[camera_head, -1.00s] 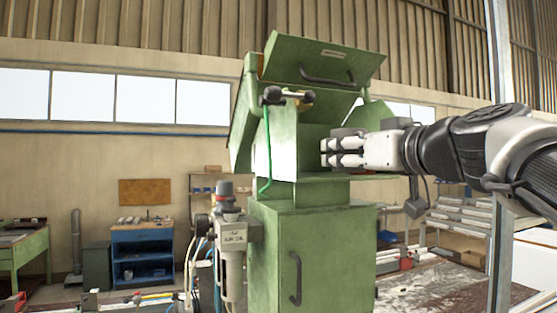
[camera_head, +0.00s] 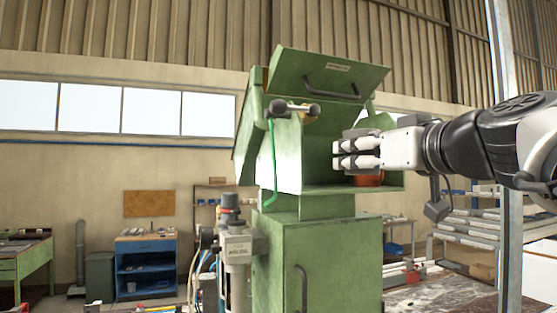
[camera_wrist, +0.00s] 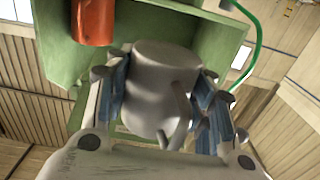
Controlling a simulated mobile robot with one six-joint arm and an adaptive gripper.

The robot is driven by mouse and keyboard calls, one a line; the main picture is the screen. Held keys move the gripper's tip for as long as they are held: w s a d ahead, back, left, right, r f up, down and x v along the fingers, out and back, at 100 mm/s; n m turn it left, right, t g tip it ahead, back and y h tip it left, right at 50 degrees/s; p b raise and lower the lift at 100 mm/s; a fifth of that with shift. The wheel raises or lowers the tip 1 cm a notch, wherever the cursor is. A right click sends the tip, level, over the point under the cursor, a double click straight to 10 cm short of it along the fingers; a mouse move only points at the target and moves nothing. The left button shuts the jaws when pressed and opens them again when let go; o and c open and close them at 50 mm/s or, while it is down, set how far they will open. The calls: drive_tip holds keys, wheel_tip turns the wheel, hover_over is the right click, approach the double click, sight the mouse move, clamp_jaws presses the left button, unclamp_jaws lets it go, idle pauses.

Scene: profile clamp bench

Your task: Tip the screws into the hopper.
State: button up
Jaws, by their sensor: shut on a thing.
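My gripper (camera_head: 358,152) reaches in from the right to the open front of the green hopper machine (camera_head: 292,155), whose lid (camera_head: 328,78) is raised. In the wrist view my gripper (camera_wrist: 165,100) is shut on a grey cup-like container (camera_wrist: 165,65) with a bar like a handle on its near side. I cannot see into the container, and no screws show. An orange-red cylinder (camera_head: 368,180) stands on the green ledge below my gripper. It also shows in the wrist view (camera_wrist: 92,20), apart from the container.
A black-knobbed lever (camera_head: 292,107) and a green hose (camera_head: 273,170) are on the machine's left side. A grey filter unit (camera_head: 236,245) stands left of the cabinet. A metal post (camera_head: 503,150) rises near my arm at the right. A blue bench (camera_head: 146,268) is far behind.

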sight(361, 132)
drive_tip(key=shift+r+p, duration=1.25)
drive_tip(key=shift+r, duration=0.95)
drive_tip(key=shift+f, duration=0.15)
wheel_tip(361, 132, down, 6)
drive_tip(key=b, duration=0.4)
drive_tip(key=shift+f+b, duration=0.2)
drive_tip(key=shift+b, duration=0.1)
drive_tip(key=shift+w+a+r+p, duration=0.2)
drive_tip(key=shift+w+r+p, duration=0.2)
drive_tip(key=shift+p, duration=0.15)
drive_tip(key=shift+w+a+f, duration=0.1)
drive_tip(key=shift+w, duration=0.4)
drive_tip(key=shift+s, duration=0.15)
